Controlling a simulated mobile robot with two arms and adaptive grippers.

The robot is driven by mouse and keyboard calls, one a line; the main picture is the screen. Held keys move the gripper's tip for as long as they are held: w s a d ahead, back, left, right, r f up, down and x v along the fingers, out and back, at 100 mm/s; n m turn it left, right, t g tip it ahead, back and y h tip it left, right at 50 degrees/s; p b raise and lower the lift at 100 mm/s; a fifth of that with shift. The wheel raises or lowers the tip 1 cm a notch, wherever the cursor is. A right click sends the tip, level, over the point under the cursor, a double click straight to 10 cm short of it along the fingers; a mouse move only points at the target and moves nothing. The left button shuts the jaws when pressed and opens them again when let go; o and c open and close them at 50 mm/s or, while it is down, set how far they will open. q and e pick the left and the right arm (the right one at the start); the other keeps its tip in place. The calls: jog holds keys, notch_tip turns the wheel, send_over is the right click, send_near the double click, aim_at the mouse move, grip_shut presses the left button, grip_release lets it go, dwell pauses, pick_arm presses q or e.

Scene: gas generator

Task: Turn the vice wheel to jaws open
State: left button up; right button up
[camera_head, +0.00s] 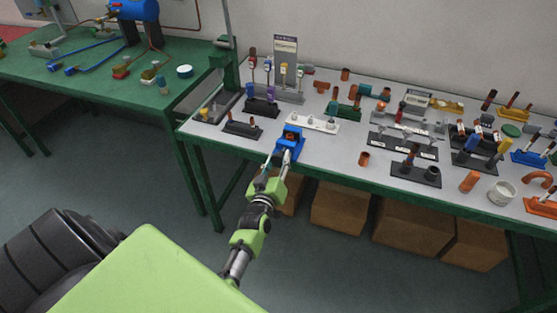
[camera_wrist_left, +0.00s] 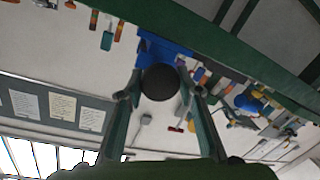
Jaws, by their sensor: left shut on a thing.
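The small blue vice (camera_head: 289,140) stands at the front edge of the grey-topped table in the head view. In the left wrist view its blue body (camera_wrist_left: 160,50) shows behind a dark round wheel (camera_wrist_left: 160,82). My left gripper (camera_head: 281,160) reaches up to the vice from the front. In the left wrist view the left gripper (camera_wrist_left: 160,90) has one finger on each side of the wheel, shut on it. The opening of the vice jaws is too small to make out. My right gripper is in neither view.
A white block (camera_head: 313,123) with small fittings stands just behind the vice, and a dark stand (camera_head: 242,128) is to its left. Several tools and copper fittings crowd the table's right side. Cardboard boxes (camera_head: 341,207) lie below. A green bench (camera_head: 100,80) stands at left.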

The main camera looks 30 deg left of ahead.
pick_arm(q)
jog(key=shift+f, duration=0.1)
jog(key=o, duration=1.1)
jog(key=v, duration=1.2)
